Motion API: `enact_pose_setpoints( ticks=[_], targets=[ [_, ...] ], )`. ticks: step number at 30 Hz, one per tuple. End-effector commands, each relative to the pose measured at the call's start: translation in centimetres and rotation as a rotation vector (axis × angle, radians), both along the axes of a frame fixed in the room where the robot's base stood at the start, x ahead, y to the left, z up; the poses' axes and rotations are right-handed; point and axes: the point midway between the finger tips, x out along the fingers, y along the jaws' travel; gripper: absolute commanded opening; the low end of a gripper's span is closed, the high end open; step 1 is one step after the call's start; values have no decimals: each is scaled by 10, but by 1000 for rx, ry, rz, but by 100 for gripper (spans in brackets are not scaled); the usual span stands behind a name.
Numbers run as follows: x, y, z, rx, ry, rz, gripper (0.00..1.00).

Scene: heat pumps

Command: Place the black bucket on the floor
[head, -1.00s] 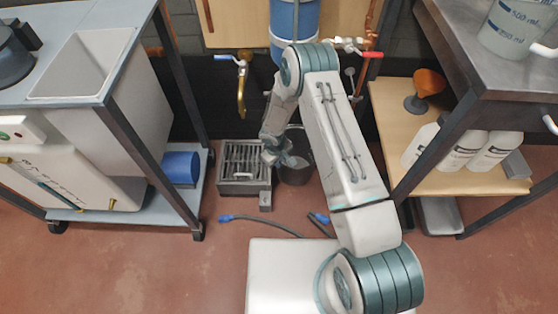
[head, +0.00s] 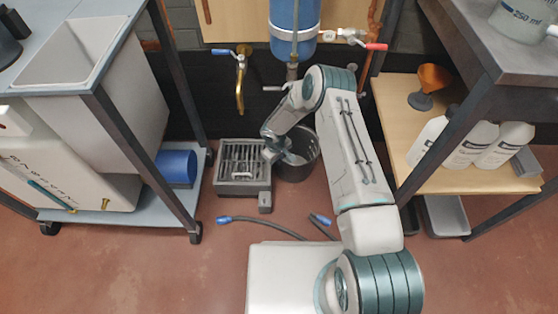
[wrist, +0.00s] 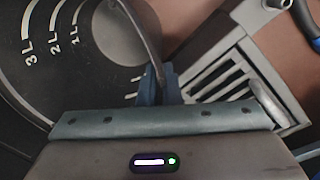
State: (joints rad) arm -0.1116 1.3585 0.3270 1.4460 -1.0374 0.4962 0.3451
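The black bucket (head: 308,165) is upright beside the right side of the grated drain box, low near the floor. I cannot tell whether its base touches the floor. The wrist view looks down into the bucket (wrist: 75,75), with white litre marks on its inner wall. Its thin curved handle (wrist: 145,35) runs down to the fingertips. My gripper (wrist: 157,88) appears shut on this handle at the bucket's edge. In the head view my gripper (head: 280,156) is at the bucket's left rim, and the arm partly hides it.
The grated drain box (head: 243,190) stands close left of the bucket. Blue-ended hoses (head: 262,226) lie on the floor in front. A blue tank (head: 293,30) and a brass tap (head: 240,85) are above. Shelved tables stand left (head: 125,215) and right (head: 455,185).

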Motion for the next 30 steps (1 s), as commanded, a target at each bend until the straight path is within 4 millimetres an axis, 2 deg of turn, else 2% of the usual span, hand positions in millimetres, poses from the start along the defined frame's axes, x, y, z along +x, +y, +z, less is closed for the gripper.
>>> enact_pose_setpoints(
  ticks=[6,8,9,20,23,30],
  targets=[
    [0,0,-2,-1,-1,1,0],
    [0,0,-2,0,0,1,15],
    [0,0,-1,0,0,1,26],
    [0,0,2,0,0,0,26],
    [-1,1,15,1,-1,1,26],
    [-5,6,68,0,-1,2,26]
  ],
)
